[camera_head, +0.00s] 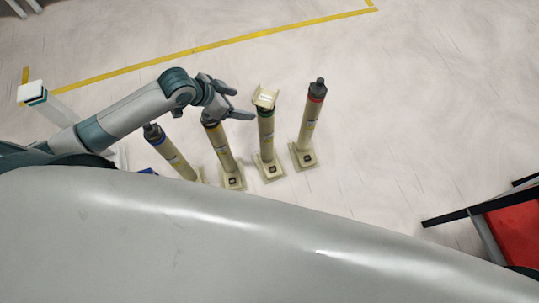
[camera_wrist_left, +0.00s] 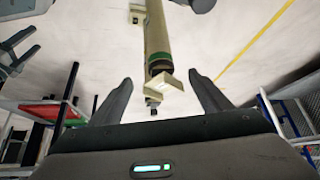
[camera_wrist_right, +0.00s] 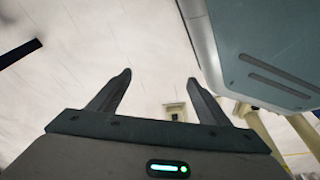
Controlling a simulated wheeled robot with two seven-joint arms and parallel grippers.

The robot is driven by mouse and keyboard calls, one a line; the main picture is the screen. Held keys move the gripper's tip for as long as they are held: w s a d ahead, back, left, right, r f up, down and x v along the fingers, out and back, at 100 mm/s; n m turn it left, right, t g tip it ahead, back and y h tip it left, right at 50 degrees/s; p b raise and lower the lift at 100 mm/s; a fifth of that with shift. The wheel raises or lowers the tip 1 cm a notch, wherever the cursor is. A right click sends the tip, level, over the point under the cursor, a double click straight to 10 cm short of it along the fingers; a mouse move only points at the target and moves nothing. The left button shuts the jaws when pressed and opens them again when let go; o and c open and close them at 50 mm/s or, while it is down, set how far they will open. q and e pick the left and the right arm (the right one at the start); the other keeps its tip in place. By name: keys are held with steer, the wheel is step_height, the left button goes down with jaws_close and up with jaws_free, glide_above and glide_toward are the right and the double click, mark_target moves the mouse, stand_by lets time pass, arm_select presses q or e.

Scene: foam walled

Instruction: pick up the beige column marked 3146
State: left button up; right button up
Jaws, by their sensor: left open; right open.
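Several beige columns on square feet stand on the floor in the head view; I cannot read the number 3146 on any. One with a beige bracket-like top (camera_head: 266,125) is just right of my left gripper (camera_head: 244,101). Its neighbours are a column with a red band (camera_head: 311,115), one behind the gripper (camera_head: 221,148) and a tilted-looking one (camera_head: 172,153). In the left wrist view a beige-topped column (camera_wrist_left: 158,35) shows beyond and between the open, empty fingers (camera_wrist_left: 160,77). My right gripper (camera_wrist_right: 160,76) is open and empty, and out of the head view.
A red-topped frame with dark rails (camera_head: 510,235) stands at the right edge. A white-topped post (camera_head: 35,95) is at far left. Yellow floor tape (camera_head: 215,45) runs behind the columns. The floor right of the columns is clear.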

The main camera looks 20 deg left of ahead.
arm_select(q)
steer(key=r, duration=0.1)
steer(key=a+r, duration=0.1)
steer(key=r+m, duration=0.1)
steer(key=shift+s+a+g, duration=0.25)
steer(key=shift+g, duration=0.15)
arm_select(e)
steer(key=shift+s+f, duration=0.1)
steer(key=shift+s, duration=0.9)
arm_select(q)
glide_toward(258, 109)
steer(key=x, duration=0.7)
steer(key=shift+w+b, duration=0.1)
steer(key=shift+b, duration=0.2)
arm_select(e)
steer(key=shift+w+a+r, duration=0.1)
steer(key=shift+w+r, duration=0.05)
steer(key=shift+r, duration=0.1)
arm_select(q)
steer(key=shift+d+f, duration=0.1)
arm_select(e)
steer(key=shift+w, duration=0.3)
